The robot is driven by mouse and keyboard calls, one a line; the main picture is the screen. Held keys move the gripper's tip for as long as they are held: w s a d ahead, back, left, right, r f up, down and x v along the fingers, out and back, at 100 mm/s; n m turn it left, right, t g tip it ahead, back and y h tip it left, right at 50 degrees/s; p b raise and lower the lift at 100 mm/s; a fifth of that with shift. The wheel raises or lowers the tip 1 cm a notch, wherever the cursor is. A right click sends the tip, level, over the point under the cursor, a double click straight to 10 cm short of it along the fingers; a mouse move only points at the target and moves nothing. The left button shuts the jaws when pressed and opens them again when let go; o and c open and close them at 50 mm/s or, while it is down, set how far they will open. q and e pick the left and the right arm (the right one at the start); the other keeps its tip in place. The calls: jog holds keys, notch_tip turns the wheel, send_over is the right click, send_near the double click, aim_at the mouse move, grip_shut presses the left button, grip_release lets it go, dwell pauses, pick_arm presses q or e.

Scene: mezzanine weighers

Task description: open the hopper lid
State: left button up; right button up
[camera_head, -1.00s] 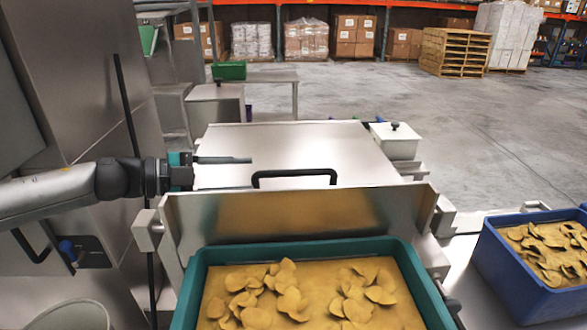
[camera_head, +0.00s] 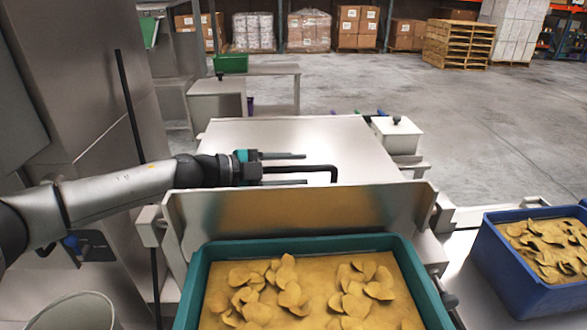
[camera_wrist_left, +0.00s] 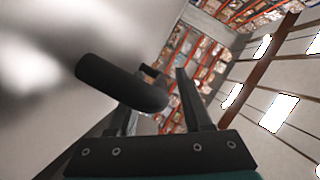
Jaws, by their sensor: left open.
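The hopper lid (camera_head: 290,139) is a flat steel plate, lying closed behind the upright steel panel. Its black bar handle (camera_head: 322,168) runs along the lid's near part; the handle's left end is hidden by my gripper. My left gripper (camera_head: 296,169) is open at the handle's left side, one finger beyond the bar and one on the near side in the head view. In the left wrist view the handle (camera_wrist_left: 120,84) reaches toward the space between the open fingers (camera_wrist_left: 160,110). I cannot tell whether they touch. My right gripper is not in view.
A teal crate (camera_head: 193,290) of chips stands in front of the steel panel (camera_head: 183,212). A blue crate (camera_head: 522,290) of chips is at the right. A small white box with a black knob (camera_head: 397,138) stands beside the lid. A tall steel cabinet (camera_head: 90,110) is at the left.

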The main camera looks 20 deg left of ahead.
pick_arm(q)
grip_shut()
dwell(1.4)
